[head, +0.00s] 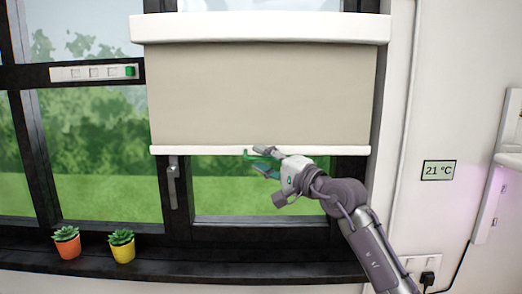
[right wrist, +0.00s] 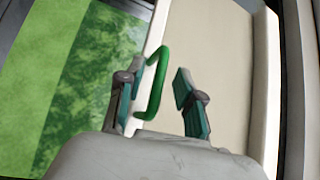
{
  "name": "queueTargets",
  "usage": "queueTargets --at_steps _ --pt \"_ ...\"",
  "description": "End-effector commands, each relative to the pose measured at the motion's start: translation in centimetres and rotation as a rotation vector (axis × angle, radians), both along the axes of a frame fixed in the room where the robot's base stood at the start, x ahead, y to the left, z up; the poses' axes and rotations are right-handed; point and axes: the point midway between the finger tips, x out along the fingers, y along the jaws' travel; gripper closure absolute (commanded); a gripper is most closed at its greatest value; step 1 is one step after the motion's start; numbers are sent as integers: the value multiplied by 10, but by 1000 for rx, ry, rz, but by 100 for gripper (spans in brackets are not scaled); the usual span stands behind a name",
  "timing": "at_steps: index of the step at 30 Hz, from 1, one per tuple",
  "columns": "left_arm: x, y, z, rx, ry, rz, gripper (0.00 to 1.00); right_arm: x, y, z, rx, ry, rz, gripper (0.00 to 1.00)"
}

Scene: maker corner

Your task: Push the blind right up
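The blind (head: 262,95) has beige fabric under a white top casing and hangs partly down over the right window pane. Its white bottom bar (head: 200,150) carries a green handle (head: 250,154). My right gripper (head: 263,161) is at this handle, just below the bar. In the right wrist view, the green handle (right wrist: 153,88) stands between the two teal-padded fingers of the gripper (right wrist: 158,98). The fingers are apart, with a clear gap on the right finger's side. The left finger is close to the bar and handle; contact is unclear. My left gripper is not in view.
A dark window frame with a grey window handle (head: 173,182) is left of my right gripper. Two potted plants, orange (head: 67,246) and yellow (head: 122,250), stand on the dark sill. A small switch panel (head: 93,72) is left of the blind. A 21 °C display (head: 438,170) hangs right.

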Motion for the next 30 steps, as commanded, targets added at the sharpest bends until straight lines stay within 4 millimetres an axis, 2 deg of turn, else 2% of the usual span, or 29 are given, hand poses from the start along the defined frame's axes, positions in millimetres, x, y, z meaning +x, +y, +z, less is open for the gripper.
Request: queueTargets --at_steps 11,13,18,30 --pt "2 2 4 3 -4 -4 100 6 6 0 1 1 0 64" --pt "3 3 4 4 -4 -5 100 6 6 0 1 1 0 70" --pt "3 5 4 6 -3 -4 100 5 6 0 1 1 0 99" --pt "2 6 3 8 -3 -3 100 6 5 1 1 1 0 100"
